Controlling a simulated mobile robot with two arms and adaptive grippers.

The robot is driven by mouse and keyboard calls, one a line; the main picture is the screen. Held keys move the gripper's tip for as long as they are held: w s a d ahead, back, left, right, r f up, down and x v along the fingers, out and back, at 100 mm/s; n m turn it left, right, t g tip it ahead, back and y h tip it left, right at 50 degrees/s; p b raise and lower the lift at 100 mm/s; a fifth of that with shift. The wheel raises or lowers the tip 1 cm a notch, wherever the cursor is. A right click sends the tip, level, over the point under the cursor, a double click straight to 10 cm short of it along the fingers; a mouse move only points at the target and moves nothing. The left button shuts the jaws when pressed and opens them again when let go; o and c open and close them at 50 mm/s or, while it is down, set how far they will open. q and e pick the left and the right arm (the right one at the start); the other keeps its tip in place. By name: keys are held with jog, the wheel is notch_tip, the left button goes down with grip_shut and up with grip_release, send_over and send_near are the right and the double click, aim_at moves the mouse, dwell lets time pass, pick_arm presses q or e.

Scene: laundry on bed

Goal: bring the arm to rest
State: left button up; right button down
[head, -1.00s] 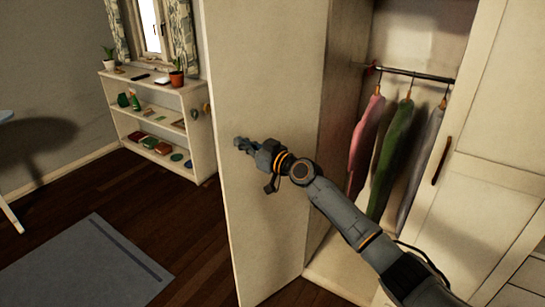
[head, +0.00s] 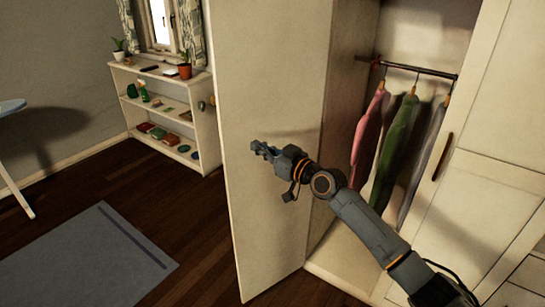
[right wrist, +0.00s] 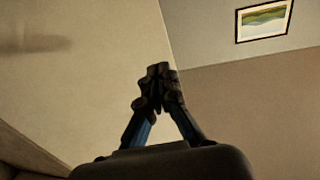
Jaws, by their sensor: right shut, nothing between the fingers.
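My right gripper (head: 262,150) reaches in from the lower right of the head view, in front of the open wardrobe door (head: 255,235). It is shut and empty; whether it touches the door cannot be told. In the right wrist view its two fingers (right wrist: 158,82) meet at the tips with nothing between them. My left gripper is not in view.
The open wardrobe holds pink (head: 369,130), green (head: 397,145) and grey (head: 422,165) garments on a rail (head: 420,73). A low white shelf (head: 205,130) stands left. A blue-grey rug (head: 90,262) lies on the floor. A framed picture (right wrist: 264,21) hangs on a wall.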

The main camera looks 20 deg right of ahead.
jog(key=a+v, duration=0.1)
jog(key=v, duration=0.4)
jog(key=s+d+f+m+g+h, duration=0.1)
jog(key=d+f+m+h, duration=0.15)
jog(key=f, duration=0.85)
jog(key=s+d+f+m+g+h, duration=0.1)
jog(key=d+f+h, duration=0.15)
jog(key=f, duration=0.95)
jog(key=s+d+f+g+h, duration=0.1)
jog(key=s+f, duration=0.3)
jog(key=f, duration=0.3)
jog(key=s+d+f+g, duration=0.15)
jog(key=s+f, duration=0.25)
jog(key=f, duration=0.4)
jog(key=s+d+f+g+h, duration=0.1)
jog(key=s+f+g, duration=0.1)
jog(key=s+f, duration=0.35)
jog(key=s+f+g+h, duration=0.2)
jog(key=s+f+g, duration=0.2)
jog(key=s+f, duration=1.45)
jog(key=s+a+f+g, duration=0.1)
jog(key=s+f+g, duration=0.1)
jog(key=s, duration=1.1)
jog(key=s+a+f+g, duration=0.2)
jog(key=s+f, duration=0.2)
jog(key=s, duration=0.9)
jog(key=shift+s+a+f, duration=0.2)
jog(key=shift+s+f, duration=0.1)
jog(key=shift+f, duration=0.1)
